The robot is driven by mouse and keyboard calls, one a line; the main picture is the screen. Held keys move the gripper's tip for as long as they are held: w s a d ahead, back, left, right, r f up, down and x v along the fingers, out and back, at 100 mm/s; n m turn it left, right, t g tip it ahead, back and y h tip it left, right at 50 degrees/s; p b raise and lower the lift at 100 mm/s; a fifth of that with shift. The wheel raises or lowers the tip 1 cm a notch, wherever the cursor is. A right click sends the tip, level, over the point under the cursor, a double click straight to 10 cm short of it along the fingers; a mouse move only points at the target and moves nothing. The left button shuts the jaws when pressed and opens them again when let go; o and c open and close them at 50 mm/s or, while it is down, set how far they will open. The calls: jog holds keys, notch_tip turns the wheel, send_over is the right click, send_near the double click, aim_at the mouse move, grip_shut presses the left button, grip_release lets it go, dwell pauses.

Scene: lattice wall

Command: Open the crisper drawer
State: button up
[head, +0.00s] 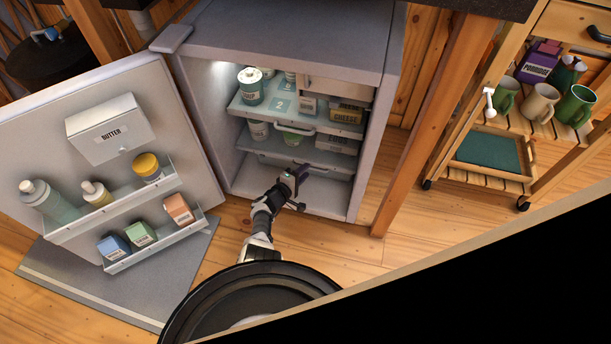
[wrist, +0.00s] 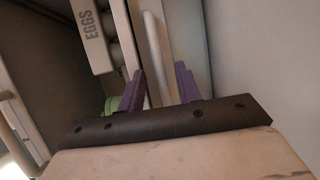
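The fridge (head: 290,40) stands open, with its door swung to the left. Low inside it is a pale drawer front (head: 275,161), which I take to be the crisper drawer; it looks pushed in. My gripper (head: 301,188) is in front of the lower compartment and partly covers that area. In the wrist view its two purple fingers (wrist: 160,86) are apart. A pale upright bar (wrist: 154,50), apparently a handle, shows between and beyond them. I cannot tell whether they touch it. A box marked EGGS (wrist: 93,35) is to the left of the bar.
The door (head: 60,125) carries a butter box (head: 110,129) and bins of jars and cartons. Shelves above hold containers, including cheese (head: 346,113). A wooden post (head: 437,115) and a cart with mugs (head: 541,103) stand to the right.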

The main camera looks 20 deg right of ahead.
jog(key=shift+w+d+f, duration=0.1)
jog(key=shift+w+d, duration=0.3)
jog(key=shift+d, duration=0.15)
jog(key=shift+c, duration=0.2)
grip_shut()
